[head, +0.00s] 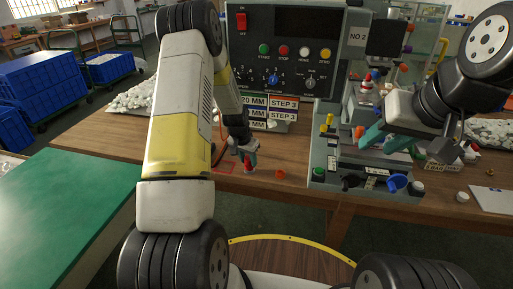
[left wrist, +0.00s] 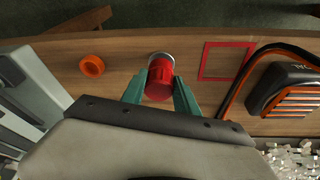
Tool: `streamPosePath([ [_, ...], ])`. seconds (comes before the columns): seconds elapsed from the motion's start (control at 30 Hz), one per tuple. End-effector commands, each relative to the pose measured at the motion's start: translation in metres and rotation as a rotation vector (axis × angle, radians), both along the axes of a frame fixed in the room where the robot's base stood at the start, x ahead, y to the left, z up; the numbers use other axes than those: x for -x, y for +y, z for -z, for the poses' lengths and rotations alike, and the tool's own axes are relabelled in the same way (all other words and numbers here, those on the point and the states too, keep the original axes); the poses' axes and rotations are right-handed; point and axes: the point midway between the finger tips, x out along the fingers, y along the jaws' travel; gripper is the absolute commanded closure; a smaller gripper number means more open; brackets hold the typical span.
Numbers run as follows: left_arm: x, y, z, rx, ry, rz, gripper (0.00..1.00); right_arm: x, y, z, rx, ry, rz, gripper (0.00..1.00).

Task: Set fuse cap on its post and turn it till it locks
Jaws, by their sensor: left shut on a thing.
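A red cap (left wrist: 159,84) sits between the two teal fingers of my left gripper (left wrist: 160,92) in the left wrist view. The fingers are shut on its sides. A round silver-grey part (left wrist: 161,56) shows at the cap's far end. I cannot tell whether it belongs to the cap or is a separate post. In the head view my left gripper (head: 246,159) is low over the front of the wooden table, with the red cap (head: 248,166) at its tips. My right gripper (head: 384,139) has its teal fingers apart, over the printer fixture.
An orange ring (head: 280,174) lies on the table beside the left gripper. A red square outline (left wrist: 227,61) marks the tabletop. A black and orange device (left wrist: 290,88) stands close by. The printer's control box (head: 297,50) and fixture (head: 325,160) are behind and to the right.

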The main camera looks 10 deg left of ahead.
Motion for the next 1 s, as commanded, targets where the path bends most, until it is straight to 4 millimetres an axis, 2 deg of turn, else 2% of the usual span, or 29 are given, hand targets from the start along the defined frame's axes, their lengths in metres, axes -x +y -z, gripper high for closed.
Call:
streamPosePath([
  [0.73,0.0,0.0,0.011,0.0,0.0,0.0,1.0,0.0,0.0,0.0,0.0,0.0,0.0,0.64],
  [0.77,0.0,0.0,0.011,0.0,-0.001,0.0,0.6,0.0,0.0,0.0,0.0,0.0,0.0,0.64],
  [0.8,0.0,0.0,0.01,0.0,-0.001,0.0,0.52,0.0,0.0,0.0,0.0,0.0,0.0,0.64],
  [0.87,0.0,0.0,0.01,0.0,0.0,0.0,0.41,0.0,0.0,0.0,0.0,0.0,0.0,0.64],
  [1.0,0.0,0.0,0.01,0.0,0.0,0.0,0.39,0.0,0.0,0.0,0.0,0.0,0.0,0.64],
])
